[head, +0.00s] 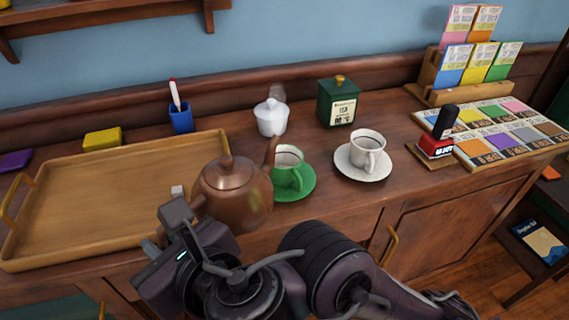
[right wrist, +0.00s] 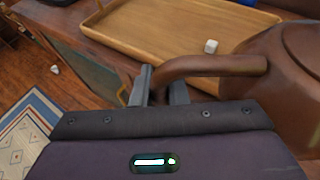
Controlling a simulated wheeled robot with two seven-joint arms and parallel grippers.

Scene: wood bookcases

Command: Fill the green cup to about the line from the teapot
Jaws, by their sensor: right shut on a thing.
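The brown teapot (head: 235,190) stands in front and left of the green cup, close to upright with its lid on. Its spout points up beside the cup's left rim. I cannot tell whether its base touches the counter. My right gripper (head: 180,218) is shut on the teapot's handle (right wrist: 205,66), which also shows in the right wrist view between the fingers (right wrist: 160,85). The green cup (head: 288,176) sits upright on a green saucer (head: 305,190). Its pale inside shows partly; the line and any liquid level cannot be made out. My left gripper is not in view.
A white lidded pot (head: 271,118) and green tin (head: 338,103) stand behind.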

